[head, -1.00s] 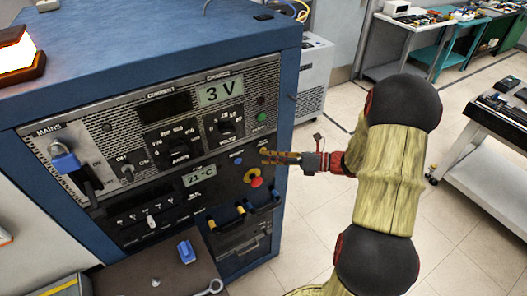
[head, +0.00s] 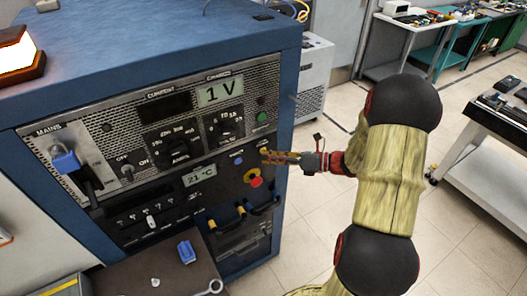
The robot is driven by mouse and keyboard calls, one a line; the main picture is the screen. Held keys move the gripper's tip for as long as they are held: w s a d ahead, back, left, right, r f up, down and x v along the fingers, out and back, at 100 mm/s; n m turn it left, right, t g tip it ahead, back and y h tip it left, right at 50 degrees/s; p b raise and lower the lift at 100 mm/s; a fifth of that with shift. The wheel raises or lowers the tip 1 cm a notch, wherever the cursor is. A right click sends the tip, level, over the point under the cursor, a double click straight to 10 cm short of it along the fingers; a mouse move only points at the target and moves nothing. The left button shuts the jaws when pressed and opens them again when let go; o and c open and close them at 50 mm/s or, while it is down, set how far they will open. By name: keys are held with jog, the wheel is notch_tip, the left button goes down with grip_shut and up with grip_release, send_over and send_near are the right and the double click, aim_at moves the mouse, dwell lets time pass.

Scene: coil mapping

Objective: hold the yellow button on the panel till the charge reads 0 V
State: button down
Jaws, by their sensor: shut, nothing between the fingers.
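The charge display (head: 220,91) on the upper panel reads 1 V. My gripper (head: 266,156) comes in from the right, shut and empty, with its fingertips at the right side of the lower panel (head: 222,168). The tips seem to touch the panel. The yellow button is not plainly visible; my fingertips cover the spot in front of them, so I cannot see how far anything there is pressed. A red knob on a yellow ring (head: 253,178) sits just below the fingertips.
A blue button (head: 238,161) is left of my fingertips and a green button (head: 262,117) is above them. A blue padlock (head: 66,161) hangs on the mains switch at left. Blue-and-yellow handles (head: 213,226) jut out below. The floor at right is clear.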

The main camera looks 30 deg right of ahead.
jog(key=shift+s, duration=0.1)
jog(key=shift+s+p, duration=0.55)
jog(key=shift+s, duration=0.2)
jog(key=s+p, duration=0.2)
jog(key=s, duration=0.3)
jog(key=shift+d, duration=0.1)
dwell(0.4)
dwell(0.3)
